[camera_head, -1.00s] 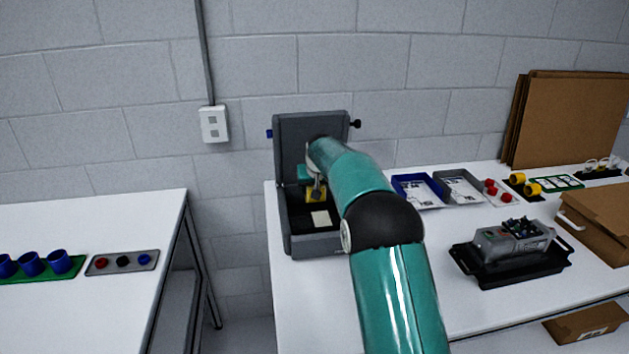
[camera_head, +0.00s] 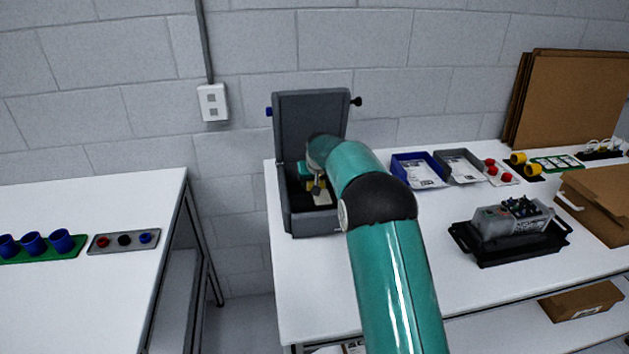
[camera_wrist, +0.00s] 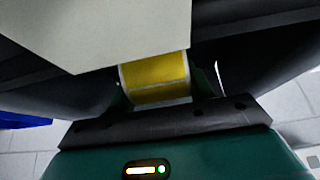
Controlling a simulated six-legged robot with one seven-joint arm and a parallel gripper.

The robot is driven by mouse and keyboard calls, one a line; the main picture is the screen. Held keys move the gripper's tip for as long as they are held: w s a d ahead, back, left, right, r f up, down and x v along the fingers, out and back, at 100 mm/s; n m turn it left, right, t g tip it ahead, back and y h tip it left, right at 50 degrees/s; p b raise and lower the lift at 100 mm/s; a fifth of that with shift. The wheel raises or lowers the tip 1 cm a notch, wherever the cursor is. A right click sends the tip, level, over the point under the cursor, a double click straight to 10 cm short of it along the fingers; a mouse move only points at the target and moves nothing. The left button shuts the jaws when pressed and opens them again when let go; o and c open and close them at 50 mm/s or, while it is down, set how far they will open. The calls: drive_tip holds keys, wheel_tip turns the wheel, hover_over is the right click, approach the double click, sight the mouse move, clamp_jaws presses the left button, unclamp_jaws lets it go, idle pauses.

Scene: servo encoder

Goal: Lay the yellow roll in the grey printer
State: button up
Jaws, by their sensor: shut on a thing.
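The grey printer (camera_head: 311,118) stands on the right bench against the wall, its lid raised and its dark bay open to the front. In the wrist view the yellow roll (camera_wrist: 155,78) has pale edges and lies just beyond the dark gripper mount. A pale flat piece (camera_wrist: 120,30) covers part of the wrist view. Whether the roll touches the bay floor is hidden.
Right of the printer are a blue tray (camera_head: 418,171), a grey tray (camera_head: 459,167) and a black tray (camera_head: 510,247) with a device on it. Bare white bench (camera_head: 300,280) lies in front of the printer. A gap separates the left bench (camera_head: 80,300).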

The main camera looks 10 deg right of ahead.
idle(0.4)
drive_tip(key=o, duration=1.1)
